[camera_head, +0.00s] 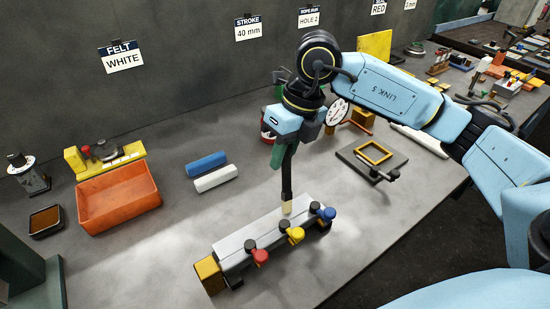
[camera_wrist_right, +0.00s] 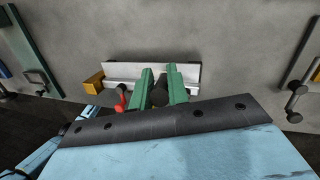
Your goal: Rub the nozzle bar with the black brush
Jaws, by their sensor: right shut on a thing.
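The nozzle bar (camera_head: 250,236) is a long pale grey bar lying on the bench, with a yellow block at its left end and red, yellow and blue knobs along its front. It also shows in the right wrist view (camera_wrist_right: 122,70). My right gripper (camera_head: 285,148), with green fingers, is shut on the black brush (camera_head: 287,180). The brush hangs upright, its pale tip down at the bar's right half, near the yellow knob. I cannot tell whether the tip touches the bar. In the right wrist view the brush (camera_wrist_right: 160,92) sits between the fingers. My left gripper is out of view.
An orange bin (camera_head: 118,198) stands at the left, with a yellow fixture (camera_head: 75,160) behind it. Blue (camera_head: 206,164) and white (camera_head: 216,179) blocks lie behind the bar. A dark plate with a yellow frame (camera_head: 374,153) lies to the right. Bench in front of the bar is clear.

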